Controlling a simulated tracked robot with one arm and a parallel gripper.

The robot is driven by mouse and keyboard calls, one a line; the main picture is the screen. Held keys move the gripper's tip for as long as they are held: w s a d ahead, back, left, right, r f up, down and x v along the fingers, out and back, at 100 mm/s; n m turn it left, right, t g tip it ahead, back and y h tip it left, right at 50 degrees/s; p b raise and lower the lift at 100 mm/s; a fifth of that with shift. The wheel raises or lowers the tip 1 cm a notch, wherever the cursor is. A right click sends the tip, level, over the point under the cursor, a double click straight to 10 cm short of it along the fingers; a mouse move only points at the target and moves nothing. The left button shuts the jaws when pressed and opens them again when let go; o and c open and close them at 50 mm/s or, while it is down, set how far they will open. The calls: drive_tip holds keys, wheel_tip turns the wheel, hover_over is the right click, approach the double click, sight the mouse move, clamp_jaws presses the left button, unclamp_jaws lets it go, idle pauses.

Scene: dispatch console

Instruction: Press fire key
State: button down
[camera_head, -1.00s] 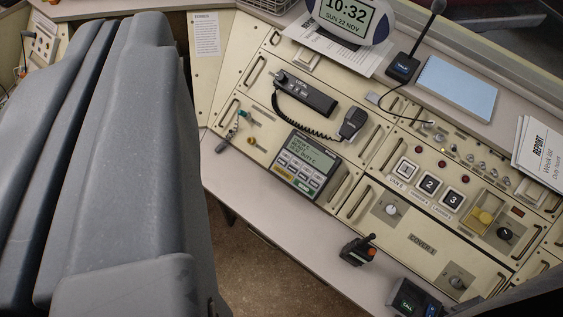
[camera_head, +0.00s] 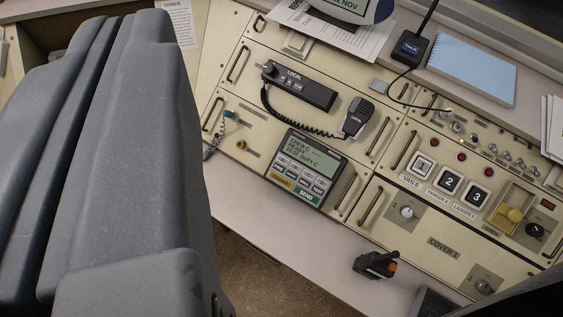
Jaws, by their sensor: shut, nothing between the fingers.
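A grey keypad unit (camera_head: 307,168) with a lit green text screen (camera_head: 309,154) sits on the cream console. Below its screen are rows of small pale keys (camera_head: 299,173), plus a yellow key (camera_head: 281,181) and a green SEND key (camera_head: 306,196). My gripper (camera_head: 124,22), large and grey, fills the left of the view. It is shut and empty. It appears left of the keypad and apart from it in the picture.
A radio handset (camera_head: 298,88) with coiled cord and microphone (camera_head: 357,118) lies above the keypad. Numbered buttons (camera_head: 450,182), knobs and a yellow control (camera_head: 510,215) are at right. A joystick (camera_head: 375,265) stands at the front. A desk microphone (camera_head: 410,48) and blue notepad (camera_head: 472,68) are behind.

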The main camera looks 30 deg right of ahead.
sight(279, 167)
drive_tip(key=w+d+f, duration=0.2)
drive_tip(key=w+f, duration=0.2)
drive_tip(key=f, duration=0.3)
drive_tip(key=w+d+f+m+g+h+b, duration=0.15)
drive_tip(key=w+f, duration=0.25)
drive_tip(key=f, duration=0.4)
drive_tip(key=w+d+f+t+y+p, duration=0.1)
drive_tip(key=w+d+f, duration=0.1)
drive_tip(key=w+f, duration=0.4)
wheel_tip(279, 167, down, 24)
drive_tip(key=w+d+g+b, duration=0.1)
drive_tip(key=d, duration=0.2)
drive_tip(key=shift+f+m, duration=0.25)
drive_tip(key=shift+m, duration=0.2)
drive_tip(key=shift+w+g, duration=0.1)
drive_tip(key=shift+g, duration=0.15)
drive_tip(key=shift+w+d+f+b, duration=0.5)
drive_tip(key=shift+d+f, duration=0.1)
drive_tip(key=shift+f, duration=0.6)
drive_tip(key=shift+w+d+f+b, duration=0.4)
drive_tip(key=shift+d+f, duration=0.2)
drive_tip(key=shift+f, duration=0.65)
drive_tip(key=shift+w+d+f+b, duration=0.4)
drive_tip(key=shift+w+d+f, duration=0.2)
drive_tip(key=shift+f, duration=0.6)
